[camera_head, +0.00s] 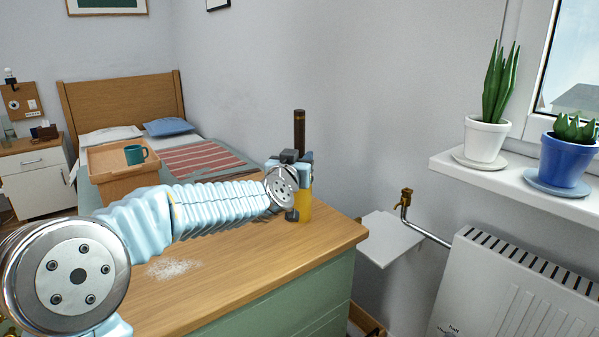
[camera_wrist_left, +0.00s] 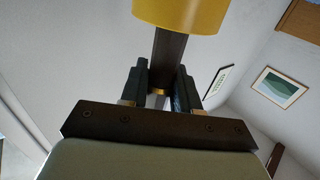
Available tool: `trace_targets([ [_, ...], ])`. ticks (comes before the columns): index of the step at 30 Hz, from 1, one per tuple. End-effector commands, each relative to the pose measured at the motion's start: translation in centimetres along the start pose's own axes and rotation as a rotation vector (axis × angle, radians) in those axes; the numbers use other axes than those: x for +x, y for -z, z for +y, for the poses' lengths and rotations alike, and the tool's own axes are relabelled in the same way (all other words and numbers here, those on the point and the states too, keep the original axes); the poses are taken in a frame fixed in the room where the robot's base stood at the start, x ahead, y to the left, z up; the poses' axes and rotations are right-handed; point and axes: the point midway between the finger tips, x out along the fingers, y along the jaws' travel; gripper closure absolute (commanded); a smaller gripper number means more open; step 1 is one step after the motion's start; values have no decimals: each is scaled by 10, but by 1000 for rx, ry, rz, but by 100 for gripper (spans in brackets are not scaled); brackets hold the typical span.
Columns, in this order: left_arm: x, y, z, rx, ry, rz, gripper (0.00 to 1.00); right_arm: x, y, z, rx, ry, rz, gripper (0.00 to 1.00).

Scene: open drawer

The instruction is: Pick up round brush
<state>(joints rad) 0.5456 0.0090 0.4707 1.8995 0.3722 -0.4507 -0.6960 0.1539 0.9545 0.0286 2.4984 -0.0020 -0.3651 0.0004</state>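The round brush stands upright on the wooden tabletop near its far right corner, with a dark brown handle (camera_head: 299,130) on top and a yellow lower part (camera_head: 304,207). My left gripper (camera_head: 299,165) is at the brush, at mid-height. In the left wrist view, the dark handle (camera_wrist_left: 168,60) runs between the two fingers and fills the gap between them, below the yellow part (camera_wrist_left: 180,13). The fingers look shut on the handle; exact contact is partly hidden. I cannot tell whether the brush touches the tabletop. My right gripper is not in view.
The wooden tabletop (camera_head: 240,265) has a patch of white specks (camera_head: 172,268). A small white shelf (camera_head: 388,238) and a radiator (camera_head: 520,290) lie right of the tabletop. Potted plants stand on the sill (camera_head: 455,168).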

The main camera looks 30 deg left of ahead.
Motion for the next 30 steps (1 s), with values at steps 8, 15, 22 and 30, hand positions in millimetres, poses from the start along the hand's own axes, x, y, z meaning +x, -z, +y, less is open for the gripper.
trace_targets([
  [8, 0, 0, 0, 0, 0, 0, 100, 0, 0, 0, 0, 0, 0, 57],
  [15, 0, 14, 0, -1, 1, 2, 100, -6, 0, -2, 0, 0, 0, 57],
  [22, 0, 61, 0, -1, 1, 5, 100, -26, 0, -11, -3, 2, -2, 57],
  [30, 0, 118, 0, -4, 1, 4, 100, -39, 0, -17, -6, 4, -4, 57],
])
